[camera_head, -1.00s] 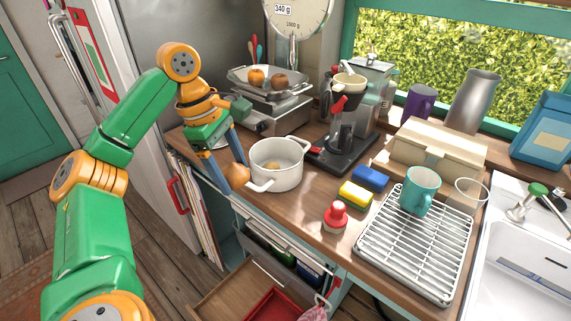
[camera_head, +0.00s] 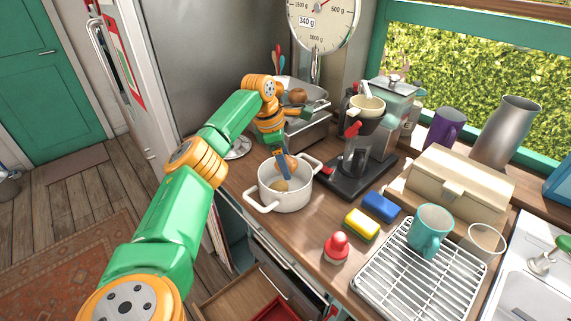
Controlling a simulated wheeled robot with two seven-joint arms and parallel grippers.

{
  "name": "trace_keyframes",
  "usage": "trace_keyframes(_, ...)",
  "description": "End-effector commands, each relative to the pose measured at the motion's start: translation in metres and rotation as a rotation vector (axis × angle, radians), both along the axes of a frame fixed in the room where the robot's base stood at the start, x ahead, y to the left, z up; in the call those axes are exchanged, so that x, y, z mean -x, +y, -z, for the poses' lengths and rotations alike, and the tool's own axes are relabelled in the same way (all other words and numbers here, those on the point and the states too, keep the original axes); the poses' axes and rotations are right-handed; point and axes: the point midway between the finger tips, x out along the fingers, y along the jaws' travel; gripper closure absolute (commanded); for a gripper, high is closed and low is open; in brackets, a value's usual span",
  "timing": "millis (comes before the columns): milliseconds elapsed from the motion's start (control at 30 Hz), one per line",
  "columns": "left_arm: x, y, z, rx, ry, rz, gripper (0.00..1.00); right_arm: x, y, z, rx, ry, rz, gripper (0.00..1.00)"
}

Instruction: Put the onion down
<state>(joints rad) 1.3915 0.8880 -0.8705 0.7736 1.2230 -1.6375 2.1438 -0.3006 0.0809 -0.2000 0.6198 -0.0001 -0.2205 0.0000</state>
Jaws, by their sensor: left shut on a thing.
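My left gripper (camera_head: 284,160) points down over the white pot (camera_head: 266,202) on the wooden counter. It is shut on a brown onion (camera_head: 292,166), partly covered by a blue finger. The onion is over the pot's opening, near the back rim; I cannot tell whether it touches the pot. A yellowish-brown round item (camera_head: 281,186) lies inside the pot. My right gripper is not in view.
A coffee maker (camera_head: 357,160) stands right of the pot. A yellow sponge (camera_head: 361,223), a blue sponge (camera_head: 380,206) and a red-topped shaker (camera_head: 336,247) are in front. A scale (camera_head: 322,22) stands behind. A drying rack (camera_head: 415,280) holds a teal mug (camera_head: 431,230).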

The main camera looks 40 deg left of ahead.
Motion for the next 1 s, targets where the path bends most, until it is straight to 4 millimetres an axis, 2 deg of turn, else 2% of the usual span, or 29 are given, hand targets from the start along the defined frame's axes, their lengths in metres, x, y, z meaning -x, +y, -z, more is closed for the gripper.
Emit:
trace_keyframes(33,-0.001,0.000,0.005,-0.003,0.007,-0.001,0.85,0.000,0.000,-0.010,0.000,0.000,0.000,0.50)
trace_keyframes(100,-0.001,0.000,0.019,-0.002,0.008,0.000,0.85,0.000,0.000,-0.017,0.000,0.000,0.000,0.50)
trace_keyframes(200,-0.001,0.000,0.031,-0.001,0.004,0.000,0.85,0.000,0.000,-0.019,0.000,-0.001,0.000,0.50)
trace_keyframes(900,-0.001,0.000,0.045,0.000,0.001,-0.001,0.85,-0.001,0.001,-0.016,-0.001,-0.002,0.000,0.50)
trace_keyframes(933,-0.001,0.000,0.045,-0.001,0.001,0.000,0.16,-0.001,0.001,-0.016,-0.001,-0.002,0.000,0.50)
trace_keyframes(1000,-0.001,0.000,0.045,-0.001,0.001,0.000,0.00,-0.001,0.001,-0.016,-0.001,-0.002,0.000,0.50)
